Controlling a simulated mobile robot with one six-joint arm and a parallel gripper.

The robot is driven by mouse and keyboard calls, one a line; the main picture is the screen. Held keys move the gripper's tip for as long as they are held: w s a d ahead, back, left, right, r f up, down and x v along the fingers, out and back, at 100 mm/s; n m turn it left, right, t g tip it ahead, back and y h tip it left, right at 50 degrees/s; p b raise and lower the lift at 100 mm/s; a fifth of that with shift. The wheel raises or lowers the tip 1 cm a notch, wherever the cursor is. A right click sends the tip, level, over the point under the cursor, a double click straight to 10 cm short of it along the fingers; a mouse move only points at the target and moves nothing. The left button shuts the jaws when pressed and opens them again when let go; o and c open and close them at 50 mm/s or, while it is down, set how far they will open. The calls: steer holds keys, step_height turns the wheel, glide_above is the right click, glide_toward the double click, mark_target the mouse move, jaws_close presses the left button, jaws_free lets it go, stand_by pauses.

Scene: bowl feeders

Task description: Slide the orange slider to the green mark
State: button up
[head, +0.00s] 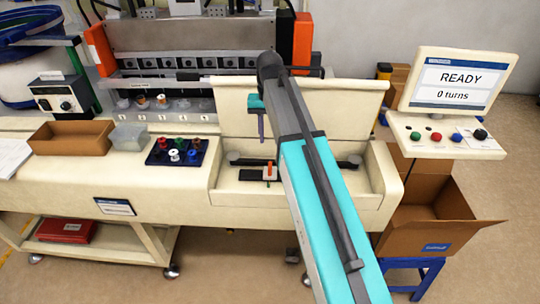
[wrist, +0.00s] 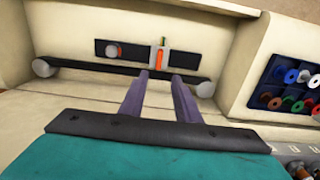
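In the wrist view, a dark strip (wrist: 135,50) lies on the cream recess. A pale block with an upright orange bar (wrist: 159,57) sits on it, and a small green mark (wrist: 163,42) shows just beyond the bar. I cannot tell for sure which orange part is the slider. In the head view the orange piece (head: 269,171) stands on the strip, with green (head: 267,183) just in front. My gripper (wrist: 159,73) is open and empty; its purple fingers reach toward the block, apart from it.
A black bar with round ends (wrist: 100,69) crosses the recess beside the strip. A dark tray of spools (head: 204,152), a clear bin (head: 128,138) and a brown box (head: 70,146) stand left. The monitor (head: 462,77) reads READY, 0 turns; a control panel (head: 440,141) is below.

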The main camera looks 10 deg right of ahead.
mark_target(270, 166)
steer(key=r+p, duration=0.1)
steer(key=p, duration=0.2)
steer(key=shift+s, duration=0.1)
steer(key=shift+d+f+p, duration=0.1)
steer(key=shift+f+p, duration=0.05)
steer(key=shift+p, duration=0.35)
steer(key=shift+f, duration=0.15)
steer(key=shift+f+b, duration=4.6)
steer(key=shift+f, duration=2.2)
jaws_close()
